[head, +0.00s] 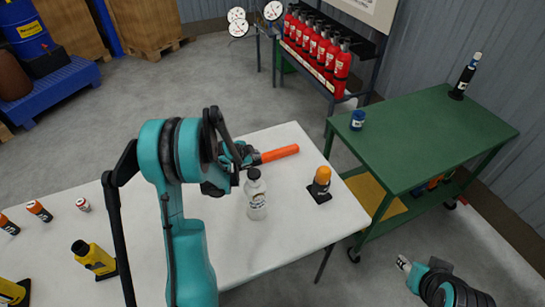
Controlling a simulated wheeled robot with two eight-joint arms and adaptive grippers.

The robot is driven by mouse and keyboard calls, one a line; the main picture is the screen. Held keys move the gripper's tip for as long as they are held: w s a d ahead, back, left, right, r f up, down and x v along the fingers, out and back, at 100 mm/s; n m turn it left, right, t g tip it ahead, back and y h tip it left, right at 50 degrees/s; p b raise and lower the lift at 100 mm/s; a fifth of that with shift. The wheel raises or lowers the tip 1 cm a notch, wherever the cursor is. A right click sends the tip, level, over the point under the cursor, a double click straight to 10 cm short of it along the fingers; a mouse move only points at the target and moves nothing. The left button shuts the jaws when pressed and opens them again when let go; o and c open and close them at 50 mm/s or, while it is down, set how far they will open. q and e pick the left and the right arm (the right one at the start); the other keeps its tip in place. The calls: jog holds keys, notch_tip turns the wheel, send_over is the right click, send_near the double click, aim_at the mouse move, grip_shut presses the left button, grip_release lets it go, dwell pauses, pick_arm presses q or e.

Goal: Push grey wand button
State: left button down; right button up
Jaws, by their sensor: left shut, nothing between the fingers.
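An orange wand (280,153) lies on the white table (290,230) near its far edge. Its handle end is dark and largely hidden by my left gripper (244,160), so I cannot make out a grey button. My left gripper is shut and empty at the handle end; I cannot tell whether it touches the wand. My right gripper (404,264) is at the lower right, off the table and away from the wand. I cannot see whether its fingers are open.
A clear bottle with a dark cap (256,198) stands just in front of the wand. An orange-topped device on a black base (320,187) stands to the right. Yellow items and small cylinders are at left. A green cart (430,135) stands beyond the table's right side.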

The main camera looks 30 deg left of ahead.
aim_at(256, 161)
pick_arm(q)
jog(key=shift+f, duration=0.1)
dwell(0.5)
jog(key=shift+f+b, duration=0.35)
jog(key=shift+b, duration=0.2)
jog(key=shift+r, duration=0.5)
notch_tip(256, 161, up, 6)
jog(key=p, duration=0.4)
dwell(0.3)
